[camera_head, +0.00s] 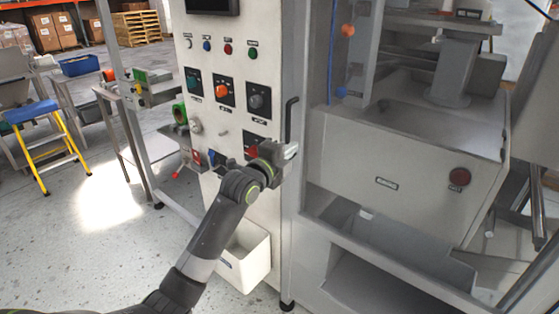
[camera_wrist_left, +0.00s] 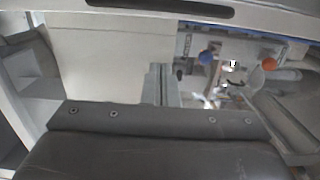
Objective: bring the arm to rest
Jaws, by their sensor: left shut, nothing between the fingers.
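My left arm comes in from the lower left in the head view. My left gripper (camera_head: 291,150) is at the right edge of the control cabinet's front (camera_head: 225,130), below the dark vertical door handle (camera_head: 291,118). Its fingers are shut with nothing between them. In the left wrist view the shut fingers (camera_wrist_left: 161,84) point away past a pale panel. Part of the cabinet's lower row of controls is hidden behind my wrist. I cannot tell whether the gripper touches the cabinet. My right gripper is not in view.
A white bin (camera_head: 246,258) hangs low on the cabinet front. A yellow stepladder (camera_head: 40,135) and a blue tray (camera_head: 80,65) are at the left. Open floor (camera_head: 100,205) lies at the left.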

